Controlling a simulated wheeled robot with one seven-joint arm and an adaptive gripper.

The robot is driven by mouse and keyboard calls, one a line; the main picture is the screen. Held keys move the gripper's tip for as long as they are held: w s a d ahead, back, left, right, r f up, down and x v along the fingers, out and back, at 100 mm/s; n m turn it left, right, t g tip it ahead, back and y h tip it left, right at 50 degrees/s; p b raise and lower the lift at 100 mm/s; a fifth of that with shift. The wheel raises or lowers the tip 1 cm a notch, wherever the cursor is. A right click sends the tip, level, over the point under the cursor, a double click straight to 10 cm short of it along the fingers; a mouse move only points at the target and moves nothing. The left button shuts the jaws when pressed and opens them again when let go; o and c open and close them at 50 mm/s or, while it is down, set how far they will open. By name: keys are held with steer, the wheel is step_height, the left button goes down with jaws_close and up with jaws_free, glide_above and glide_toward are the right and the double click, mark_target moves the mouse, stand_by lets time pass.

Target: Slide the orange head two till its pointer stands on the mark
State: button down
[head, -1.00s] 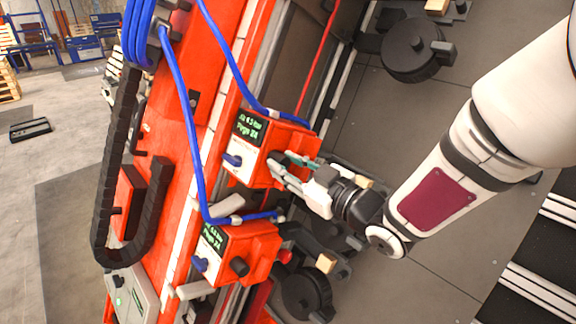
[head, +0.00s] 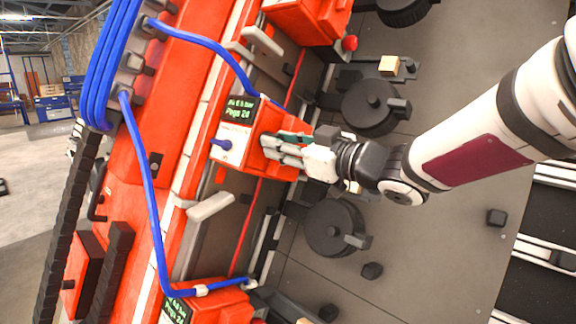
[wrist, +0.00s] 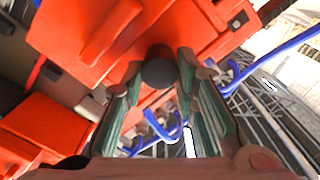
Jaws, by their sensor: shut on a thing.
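An orange head (head: 283,128) with a green-lit display and a blue knob sits on the orange gantry beam, in the middle of the head view. My gripper (head: 288,148) reaches it from the right and is shut at its right side. In the wrist view my gripper's fingers (wrist: 160,100) stand either side of a dark round knob (wrist: 160,70) on the orange head (wrist: 115,35). I cannot read a number on the head. I cannot make out its pointer or the mark.
Another orange head (head: 305,18) is cut off at the top, and a further one (head: 228,312) at the bottom. A blue hose (head: 148,180) loops along the beam (head: 185,60). Black discs (head: 333,228) stand right of the rail. Rail on both sides of the held head is clear.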

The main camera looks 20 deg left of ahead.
steer(key=shift+w+d+r, duration=0.1)
steer(key=shift+w+r, duration=0.1)
steer(key=shift+r, duration=0.35)
steer(key=shift+f, duration=0.1)
steer(key=c, duration=1.5)
jaws_free()
steer(key=shift+c, duration=0.2)
steer(key=shift+f, duration=0.1)
steer(key=v, duration=1.2)
steer(key=shift+s, duration=0.15)
